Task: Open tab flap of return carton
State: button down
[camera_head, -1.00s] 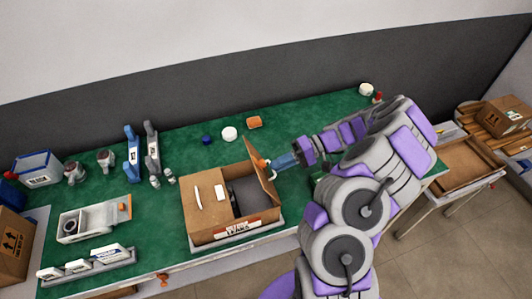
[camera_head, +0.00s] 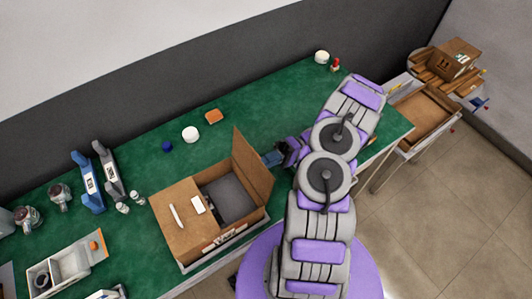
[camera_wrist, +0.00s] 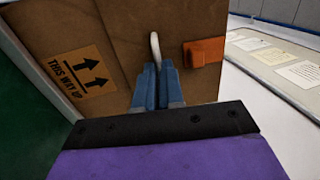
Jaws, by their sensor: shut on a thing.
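The return carton (camera_head: 184,240) is a brown box on the green bench. Its right flap (camera_head: 252,170) stands up, leaning outward a little, and a dark grey item (camera_head: 231,199) shows inside. The left flap (camera_head: 178,215) lies flat with a white handle and a white label on it. In the wrist view the raised flap (camera_wrist: 135,30) fills the middle, with a white curved handle (camera_wrist: 155,48), an orange tab (camera_wrist: 204,51) and a "THIS WAY UP" label (camera_wrist: 80,74). My gripper (camera_wrist: 158,70), with blue fingers, is shut on the white handle. In the head view my gripper (camera_head: 272,159) is at the flap's outer side, its tips partly hidden.
A white cap (camera_head: 190,134), a blue cap (camera_head: 167,146) and an orange block (camera_head: 214,117) lie behind the carton. Blue and grey stands (camera_head: 88,183) are at left.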

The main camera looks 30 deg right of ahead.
jog(key=shift+s+a+r, duration=0.1)
jog(key=shift+a, duration=0.6)
jog(key=shift+d, duration=0.25)
jog(key=c, duration=1.5)
grip_release()
jog(key=shift+d, duration=0.15)
jog(key=shift+o, duration=1.3)
